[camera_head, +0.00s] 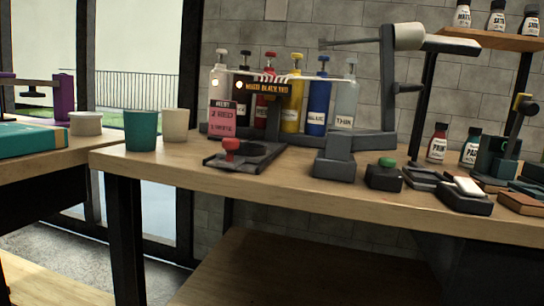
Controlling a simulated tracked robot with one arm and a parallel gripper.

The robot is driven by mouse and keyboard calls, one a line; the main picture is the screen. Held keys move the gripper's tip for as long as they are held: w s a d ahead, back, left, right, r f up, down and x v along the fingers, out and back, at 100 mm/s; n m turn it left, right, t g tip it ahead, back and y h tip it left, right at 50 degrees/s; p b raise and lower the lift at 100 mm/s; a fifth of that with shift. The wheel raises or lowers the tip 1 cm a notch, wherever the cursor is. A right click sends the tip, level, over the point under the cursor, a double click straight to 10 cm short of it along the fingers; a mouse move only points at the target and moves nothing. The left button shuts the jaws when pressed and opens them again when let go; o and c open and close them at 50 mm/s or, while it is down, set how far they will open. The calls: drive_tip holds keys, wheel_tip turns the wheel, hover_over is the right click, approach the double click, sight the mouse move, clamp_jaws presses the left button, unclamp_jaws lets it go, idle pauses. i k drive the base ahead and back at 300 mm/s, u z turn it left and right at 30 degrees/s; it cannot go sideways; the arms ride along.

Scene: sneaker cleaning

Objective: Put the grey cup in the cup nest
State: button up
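A pale, greyish-cream cup (175,125) stands upright near the left end of the wooden table, just right of a teal cup (141,130). It is the closest match to a grey cup. No part is clearly recognisable as the cup nest. A low dark holder (262,153) with a red knob sits to the right of the cups; I cannot tell whether it has a cup recess. My gripper is not visible in this view.
Colour bottles (291,112) stand in a dark rack behind. Dark blocks and trays (384,177) line the table's right half. A second table (60,150) at left holds a teal book (30,139) and a short pale pot (86,124). The front table strip (200,178) is bare.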

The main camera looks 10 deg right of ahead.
sight(246, 151)
drive_tip(key=i, duration=1)
